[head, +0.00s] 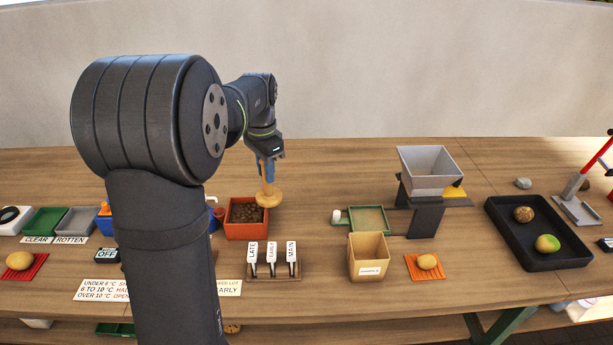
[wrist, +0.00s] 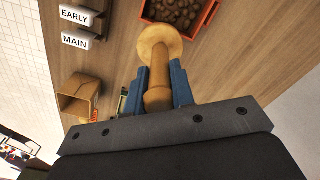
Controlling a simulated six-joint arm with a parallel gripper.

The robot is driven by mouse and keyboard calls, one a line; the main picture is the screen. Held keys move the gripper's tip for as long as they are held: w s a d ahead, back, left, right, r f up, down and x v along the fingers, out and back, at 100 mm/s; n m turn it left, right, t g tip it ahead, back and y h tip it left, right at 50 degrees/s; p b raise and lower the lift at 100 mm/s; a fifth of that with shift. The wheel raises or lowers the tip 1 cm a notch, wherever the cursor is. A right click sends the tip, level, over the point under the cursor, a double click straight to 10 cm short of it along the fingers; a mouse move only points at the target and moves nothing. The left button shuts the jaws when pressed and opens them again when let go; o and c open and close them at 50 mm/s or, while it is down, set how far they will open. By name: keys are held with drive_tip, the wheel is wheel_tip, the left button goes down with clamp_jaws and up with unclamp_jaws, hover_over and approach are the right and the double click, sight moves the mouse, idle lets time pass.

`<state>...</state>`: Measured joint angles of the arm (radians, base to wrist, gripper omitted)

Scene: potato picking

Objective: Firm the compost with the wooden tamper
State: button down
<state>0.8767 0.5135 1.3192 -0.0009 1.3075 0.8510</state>
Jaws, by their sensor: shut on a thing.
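The wooden tamper (head: 268,196) has a pale round foot and a turned handle. My gripper (head: 265,164) is shut on its handle and holds it upright with the foot down. In the wrist view the blue fingers (wrist: 166,88) sit on both sides of the tamper handle (wrist: 158,80). The orange-red pot (head: 246,231) holds dark brown, lumpy compost (head: 243,213). The tamper foot overlaps the pot's right back part in the head view. In the wrist view it appears beside the rim of the pot (wrist: 207,18). Whether the foot touches the pot or compost cannot be told.
A rack with labelled tags (head: 273,260) stands in front of the pot. A tan box (head: 368,257) and a grey hopper (head: 428,171) stand to the right. A black tray (head: 537,256) holds potatoes at the far right. The table behind the pot is fairly clear.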

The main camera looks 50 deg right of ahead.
drive_tip(key=w+a, duration=0.4)
drive_tip(key=w, duration=0.1)
wheel_tip(320, 180, down, 6)
drive_tip(key=shift+w, duration=0.2)
drive_tip(key=shift+a+f, duration=0.15)
drive_tip(key=shift+f, duration=0.45)
idle(2.0)
wheel_tip(320, 180, up, 7)
idle(0.9)
idle(0.3)
